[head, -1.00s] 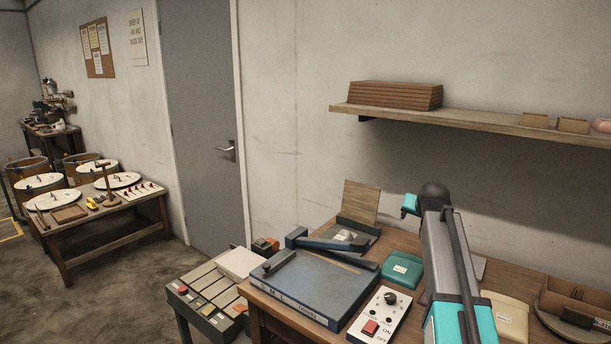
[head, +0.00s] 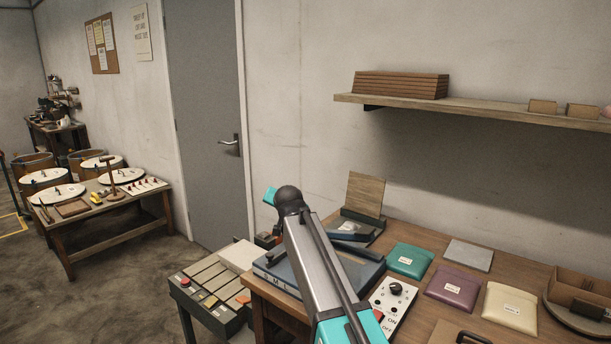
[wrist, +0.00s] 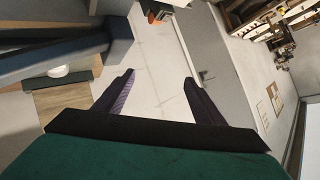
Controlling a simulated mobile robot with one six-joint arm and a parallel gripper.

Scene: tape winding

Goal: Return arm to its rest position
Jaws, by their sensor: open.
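In the wrist view my gripper (wrist: 158,97) shows two dark fingers spread apart with nothing between them. Behind them are the pale wall (wrist: 155,60) and the grey door. In the head view my arm reaches up over the blue machine on the workbench (head: 415,240), and the gripper itself is hidden beyond the arm's dark joint. The arm covers much of the blue machine (head: 355,268).
A control box (head: 395,295) with a black knob and teal, purple and cream pouches lie on the bench. A shelf (head: 480,112) runs along the wall above. A unit with several trays (head: 208,300) stands left of the bench.

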